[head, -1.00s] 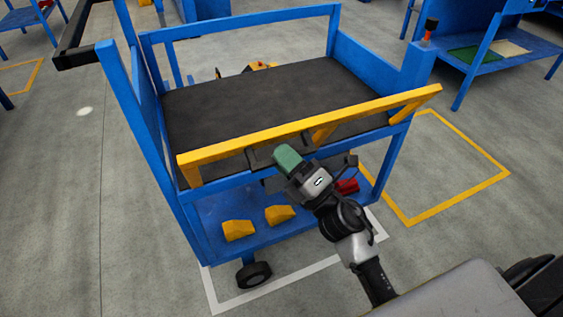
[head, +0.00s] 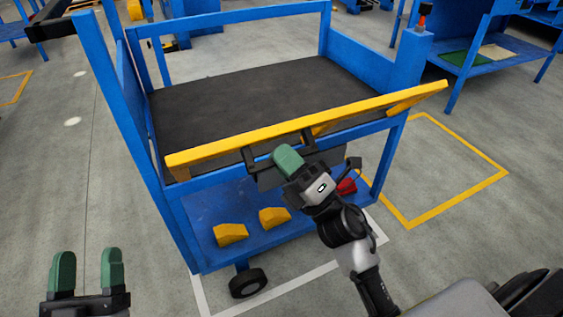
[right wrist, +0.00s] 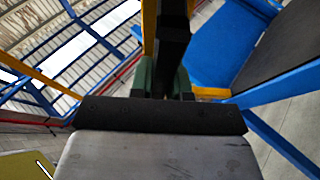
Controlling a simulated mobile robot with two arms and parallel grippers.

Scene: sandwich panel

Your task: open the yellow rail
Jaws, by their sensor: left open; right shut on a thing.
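The yellow rail (head: 310,121) runs along the near side of the blue cart (head: 112,110), above its dark deck (head: 240,100). It leans outward, with its end arms slanting back toward the cart. My right gripper (head: 288,158) is at the rail's middle, shut on the black handle (head: 308,140). In the right wrist view, the green fingers (right wrist: 164,82) stand either side of the black handle (right wrist: 174,45). The gripper hides part of the handle. My left gripper (head: 87,272) is open and empty at the lower left, away from the cart.
Two yellow blocks (head: 230,234) and a red object (head: 346,187) lie on the cart's lower shelf. A black wheel (head: 248,283) stands under it. A blue table (head: 490,62) is at the back right. The floor (head: 60,190) left of the cart is clear.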

